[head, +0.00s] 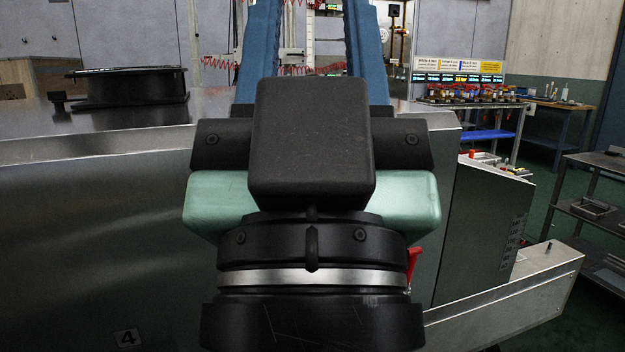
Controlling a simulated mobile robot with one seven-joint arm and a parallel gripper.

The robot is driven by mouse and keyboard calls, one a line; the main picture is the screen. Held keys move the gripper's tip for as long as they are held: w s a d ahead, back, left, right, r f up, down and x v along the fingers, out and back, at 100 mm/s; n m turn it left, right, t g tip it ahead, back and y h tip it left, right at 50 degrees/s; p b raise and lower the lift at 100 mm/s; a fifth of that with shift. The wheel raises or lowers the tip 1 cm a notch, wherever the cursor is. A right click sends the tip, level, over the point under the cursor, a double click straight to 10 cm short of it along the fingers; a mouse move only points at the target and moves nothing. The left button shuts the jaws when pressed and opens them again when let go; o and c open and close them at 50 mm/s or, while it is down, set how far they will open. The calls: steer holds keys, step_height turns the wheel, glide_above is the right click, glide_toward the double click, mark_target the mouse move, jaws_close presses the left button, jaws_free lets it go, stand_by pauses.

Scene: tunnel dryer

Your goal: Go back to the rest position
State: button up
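My gripper (314,25) points away from the camera in the head view, high in the middle. Two long blue pieces, which look like its fingers, stand apart with background showing between them. Their far ends are cut off by the top edge. No held thing shows in the gap. My black wrist and mint-green housing fill the middle and hide what lies directly behind them.
A large metal machine body (90,235) spans the left and passes behind my arm. A round black fitting (130,86) stands on its top. A metal ledge (520,295) juts out at lower right. A shelf rack (600,185) stands far right, with green floor between.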

step_height(320, 180, up, 27)
steer(key=p, duration=2.4)
steer(key=shift+p, duration=0.4)
